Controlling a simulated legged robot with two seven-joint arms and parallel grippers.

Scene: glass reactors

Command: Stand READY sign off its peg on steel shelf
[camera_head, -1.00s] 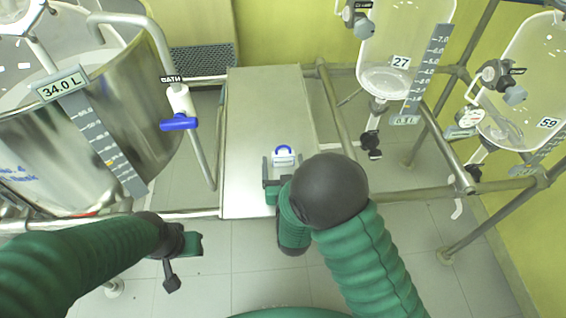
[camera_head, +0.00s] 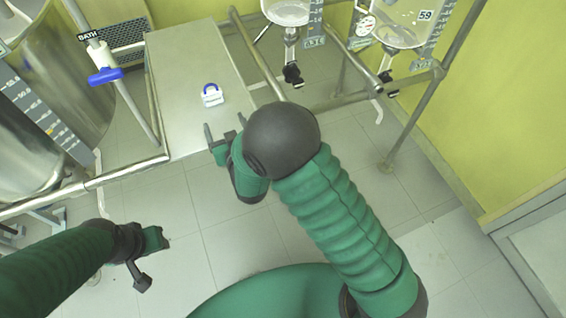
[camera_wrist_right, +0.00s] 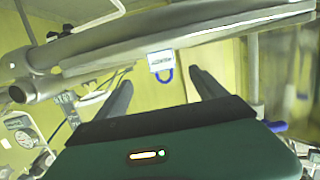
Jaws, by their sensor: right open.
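The sign, a small white tag with a blue loop (camera_head: 212,98), is on the bare steel shelf (camera_head: 190,55) in the head view, loop toward the far side. It looks upright; its lettering is too small to read. My right gripper (camera_head: 225,128) is open and empty at the shelf's near right edge, apart from the sign. In the right wrist view the sign (camera_wrist_right: 161,62) appears inverted, ahead of and between the spread fingers (camera_wrist_right: 160,80). My left gripper (camera_head: 147,258) hangs over the floor at lower left, away from the shelf; its jaw opening is unclear. I cannot make out the peg.
A steel vessel (camera_head: 50,110) and a pipe with a blue handle (camera_head: 105,76) stand left of the shelf. Metal rails (camera_head: 255,50) and a glass reactor (camera_head: 405,22) are to the right. The shelf around the sign is clear.

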